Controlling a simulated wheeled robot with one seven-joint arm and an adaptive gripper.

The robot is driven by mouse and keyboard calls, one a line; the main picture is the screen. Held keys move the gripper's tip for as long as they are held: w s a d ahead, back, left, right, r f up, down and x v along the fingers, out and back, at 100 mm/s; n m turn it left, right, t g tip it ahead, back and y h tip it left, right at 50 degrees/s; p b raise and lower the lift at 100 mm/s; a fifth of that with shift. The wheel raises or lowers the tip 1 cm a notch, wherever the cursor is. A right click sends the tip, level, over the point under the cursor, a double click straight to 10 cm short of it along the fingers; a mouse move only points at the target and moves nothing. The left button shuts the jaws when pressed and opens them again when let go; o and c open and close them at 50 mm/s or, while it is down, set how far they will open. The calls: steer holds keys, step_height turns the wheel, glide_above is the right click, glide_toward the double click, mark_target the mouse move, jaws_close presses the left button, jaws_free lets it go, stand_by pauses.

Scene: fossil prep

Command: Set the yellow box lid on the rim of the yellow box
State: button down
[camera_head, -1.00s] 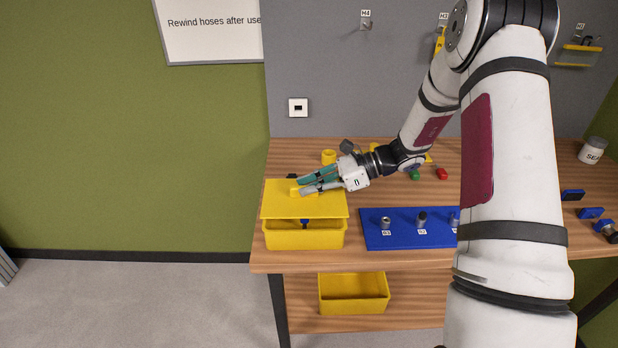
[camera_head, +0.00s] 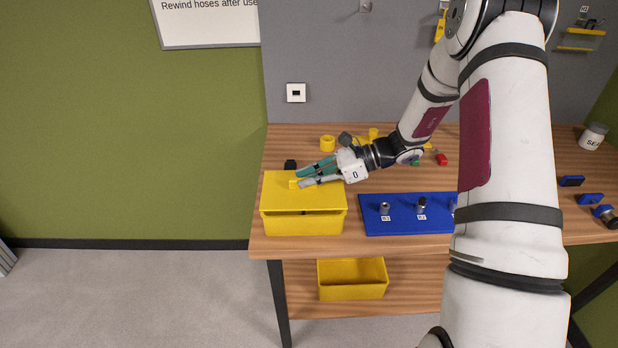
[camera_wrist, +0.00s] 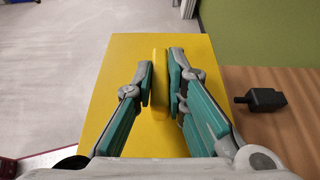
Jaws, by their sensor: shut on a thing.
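The yellow box lid (camera_head: 325,196) lies flat over the yellow box (camera_head: 304,226) at the left of the bench. A thin dark slit shows between the lid's front edge and the box's front wall, so I cannot tell whether the lid touches the rim all round. My gripper (camera_head: 300,178) reaches in from the right and is shut on the lid's raised handle. In the wrist view, the fingers (camera_wrist: 161,70) stand on both sides of the handle, and the lid (camera_wrist: 118,62) hides the box beneath.
A blue board (camera_head: 400,224) with several small fittings lies to the right of the box. A black object (camera_head: 290,164) stands just behind the box, and a yellow cup (camera_head: 327,143) is farther back. Another yellow bin (camera_head: 352,289) sits on the lower shelf.

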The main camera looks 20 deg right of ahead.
mark_target(335, 187)
stand_by(0.4)
steer(key=shift+f, duration=0.6)
steer(key=c, duration=1.5)
jaws_free()
steer(key=shift+c, duration=0.2)
steer(key=shift+v, duration=3.55)
